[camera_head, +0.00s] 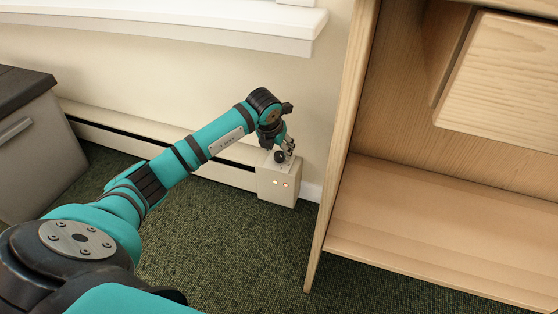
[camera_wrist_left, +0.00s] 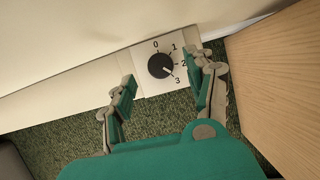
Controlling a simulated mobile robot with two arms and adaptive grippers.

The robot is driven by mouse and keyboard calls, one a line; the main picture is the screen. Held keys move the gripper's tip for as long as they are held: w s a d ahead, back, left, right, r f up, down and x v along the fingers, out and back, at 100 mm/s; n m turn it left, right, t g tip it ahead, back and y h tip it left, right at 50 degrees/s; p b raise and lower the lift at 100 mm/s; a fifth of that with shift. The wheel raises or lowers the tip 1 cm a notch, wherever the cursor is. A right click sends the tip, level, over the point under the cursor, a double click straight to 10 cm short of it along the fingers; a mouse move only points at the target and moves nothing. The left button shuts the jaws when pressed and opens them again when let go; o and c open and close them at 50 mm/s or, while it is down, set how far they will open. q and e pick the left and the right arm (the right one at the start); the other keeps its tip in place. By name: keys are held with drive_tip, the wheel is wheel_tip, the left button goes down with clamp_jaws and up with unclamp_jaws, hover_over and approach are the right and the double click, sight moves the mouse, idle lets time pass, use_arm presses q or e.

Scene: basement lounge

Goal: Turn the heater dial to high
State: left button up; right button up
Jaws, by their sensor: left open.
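The heater dial (camera_wrist_left: 160,66) is a round black knob on a pale plate (camera_wrist_left: 146,88) marked 0, 1, 2 and 3. A small white mark on the knob seems to point toward the lower right, near 3. In the head view the dial (camera_head: 280,157) sits on top of the heater's end box (camera_head: 279,190), which has two small lights on its front. My left gripper (camera_head: 288,148) is just above the dial. In the left wrist view its fingers (camera_wrist_left: 165,72) are open, one on each side of the knob; contact is unclear. My right gripper is not in view.
The long baseboard heater (camera_head: 225,170) runs along the wall. A wooden shelf unit (camera_head: 335,150) stands close on the right of the box. A white window sill (camera_head: 200,25) is above. A grey cabinet (camera_head: 35,135) stands at the left. Dark green carpet in front is clear.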

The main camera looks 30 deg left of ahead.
sight(280, 154)
use_arm(q)
drive_tip(key=b+x, duration=0.1)
drive_tip(key=x, duration=0.2)
drive_tip(key=shift+w+f, duration=0.1)
drive_tip(key=shift+f, duration=0.1)
